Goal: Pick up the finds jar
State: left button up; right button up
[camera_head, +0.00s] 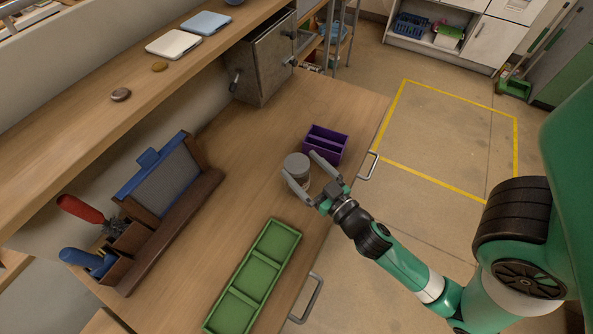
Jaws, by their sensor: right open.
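The finds jar (297,164) looks like a small round container with a grey lid, standing upright on the wooden worktop near its right side. My right gripper (302,171) is open, with one finger on either side of the jar. Whether the fingers touch it cannot be told from this angle. The lower part of the jar is partly hidden by the gripper. My left gripper is not in view.
A purple divided box (325,143) stands just behind the jar. A green compartment tray (254,279) lies in front. A wooden tool rack (178,215) stands at the left, and a grey metal cabinet (266,62) at the back. The worktop between is clear.

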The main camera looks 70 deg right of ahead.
aim_at(289, 158)
jog(key=p+x, duration=0.1)
jog(key=x, duration=0.1)
jog(key=p+x, duration=0.1)
jog(key=x, duration=0.2)
jog(key=shift+w+a+f, duration=0.1)
jog(key=shift+a+f, duration=0.1)
jog(key=shift+a, duration=0.05)
jog(key=shift+w+d+f, duration=0.1)
jog(key=shift+w, duration=0.05)
jog(key=shift+f, duration=0.1)
grip_shut()
